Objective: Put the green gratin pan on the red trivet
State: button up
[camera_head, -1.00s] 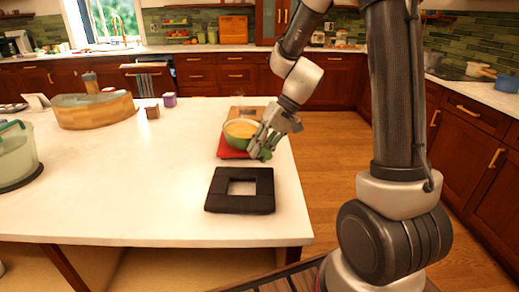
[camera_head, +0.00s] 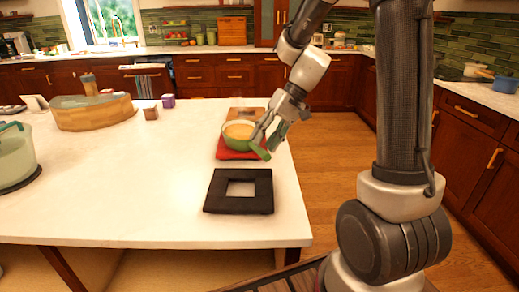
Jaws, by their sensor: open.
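The green gratin pan (camera_head: 238,131), with a yellowish filling, rests on the red trivet (camera_head: 228,154) near the right side of the white table. Its green handle (camera_head: 260,152) points toward the front right, over the trivet's edge. My gripper (camera_head: 270,142) is open at the pan's right side, by the handle. The fingers are apart, and I cannot tell whether one still touches the handle. The gripper hides part of the pan's right rim.
A black square frame-like trivet (camera_head: 212,196) lies in front of the red one. A brown board (camera_head: 246,112) lies behind the pan. The table's middle is clear.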

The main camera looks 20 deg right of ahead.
jog(key=v, duration=0.8)
jog(key=s+d+r+t+h, duration=0.1)
jog(key=s+d+t+h, duration=0.1)
jog(key=s, duration=0.8)
jog(key=s+d+r+t+h, duration=0.2)
jog(key=s+d+h, duration=0.2)
jog(key=s, duration=0.6)
jog(key=shift+s+d+r+t+h, duration=0.3)
jog(key=shift+d+h, duration=0.1)
jog(key=shift+d, duration=0.1)
